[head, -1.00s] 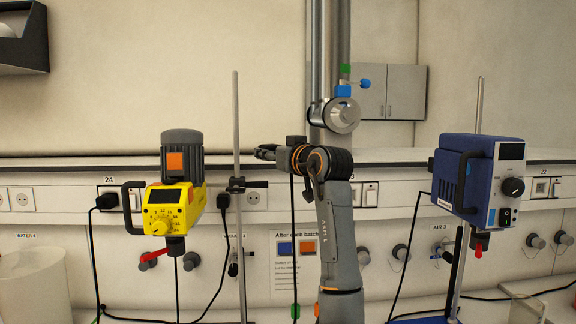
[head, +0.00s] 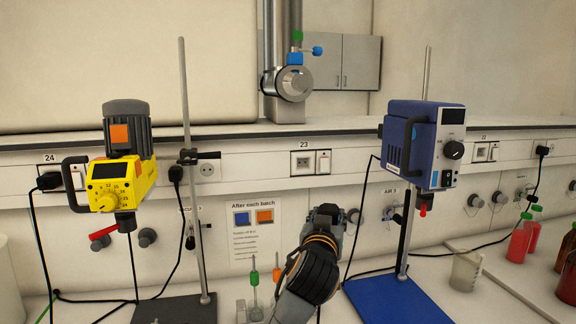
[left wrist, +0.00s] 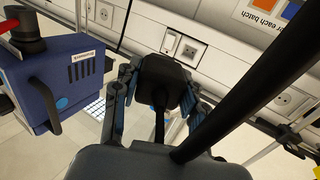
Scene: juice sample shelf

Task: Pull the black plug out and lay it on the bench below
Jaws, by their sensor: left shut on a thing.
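The black plug (left wrist: 158,78) shows in the left wrist view between the fingers of my left gripper (left wrist: 164,90), which is shut on it. A thick black cable runs from the plug toward the camera. In the head view my left gripper (head: 327,213) is low in front of the wall, below socket 23 (head: 303,163); my arm mostly hides the plug there. Socket 23 is empty, and the plug is clear of it. The white bench (head: 432,268) lies below; I cannot tell the plug's exact height above it. My right gripper is not in view.
A yellow stirrer (head: 124,178) hangs on a stand at left, and a blue stirrer (head: 410,145) stands at right over a blue base (head: 405,305). Small green- and orange-topped vessels are close left of my arm. A beaker (head: 466,270) and red bottles (head: 520,238) are at right.

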